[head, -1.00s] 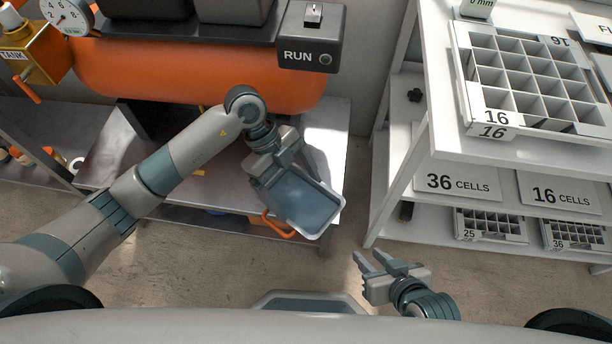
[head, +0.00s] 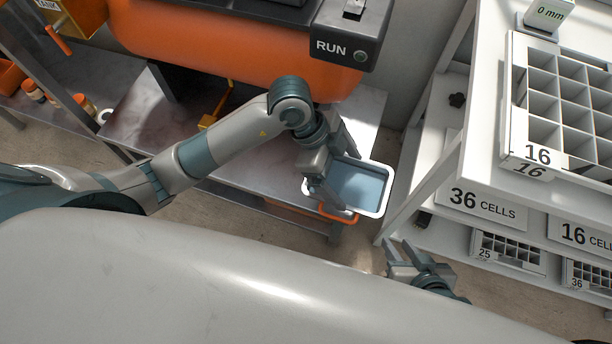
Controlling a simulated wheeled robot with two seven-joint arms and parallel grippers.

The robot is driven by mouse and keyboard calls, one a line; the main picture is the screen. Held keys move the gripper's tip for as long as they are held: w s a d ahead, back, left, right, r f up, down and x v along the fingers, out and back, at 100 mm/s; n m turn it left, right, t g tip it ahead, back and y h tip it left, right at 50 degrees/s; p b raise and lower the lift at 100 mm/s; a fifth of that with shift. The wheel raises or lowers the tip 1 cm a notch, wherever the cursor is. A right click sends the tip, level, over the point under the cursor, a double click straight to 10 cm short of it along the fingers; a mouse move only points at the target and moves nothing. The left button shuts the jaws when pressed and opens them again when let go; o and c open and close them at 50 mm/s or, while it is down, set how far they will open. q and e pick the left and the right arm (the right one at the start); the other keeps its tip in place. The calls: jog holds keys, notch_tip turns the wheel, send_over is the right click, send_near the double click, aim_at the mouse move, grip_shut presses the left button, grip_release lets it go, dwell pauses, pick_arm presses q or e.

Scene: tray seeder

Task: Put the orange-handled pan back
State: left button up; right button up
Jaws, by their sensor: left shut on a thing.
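The orange-handled pan (head: 362,186) is a shallow blue-grey pan with a pale rim. Its orange handle (head: 340,216) shows at the front-left corner. My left gripper (head: 326,186) is shut on the pan's left side and hides that part. The pan overlaps the right front end of the metal bench (head: 357,116) in the head view; I cannot tell whether it touches the bench. My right gripper (head: 397,260) is open and empty, low in the picture, below and right of the pan.
An orange machine (head: 200,40) with a RUN box (head: 345,30) stands over the bench. At right, a white shelf unit (head: 432,190) holds cell trays, including the large 16-cell tray (head: 517,110) on top. Bare floor (head: 215,225) shows in front of the bench.

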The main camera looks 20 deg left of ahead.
pick_arm(q)
jog(key=a+f, duration=0.1)
jog(key=w+a+f+b, duration=0.1)
jog(key=a, duration=0.1)
jog(key=a+f, duration=0.1)
jog(key=a, duration=0.1)
jog(key=shift+w+f, duration=0.2)
jog(key=shift+w, duration=0.05)
jog(key=a+f, duration=0.1)
jog(key=w+a+f+b, duration=0.1)
jog(key=a, duration=0.1)
jog(key=a+f, duration=0.1)
jog(key=a, duration=0.1)
jog(key=shift+w+a+f, duration=0.1)
jog(key=shift+w+a, duration=0.05)
jog(key=shift+w, duration=0.15)
jog(key=shift+w+a+f+b, duration=0.2)
jog(key=shift+a+b, duration=0.1)
jog(key=shift+a, duration=0.1)
pick_arm(e)
jog(key=w+a+r+t+y, duration=0.1)
jog(key=w+a+r+t, duration=0.2)
jog(key=w+r+t, duration=0.1)
jog(key=shift+w+a+r, duration=0.15)
jog(key=shift+w+r, duration=0.15)
jog(key=shift+r, duration=0.15)
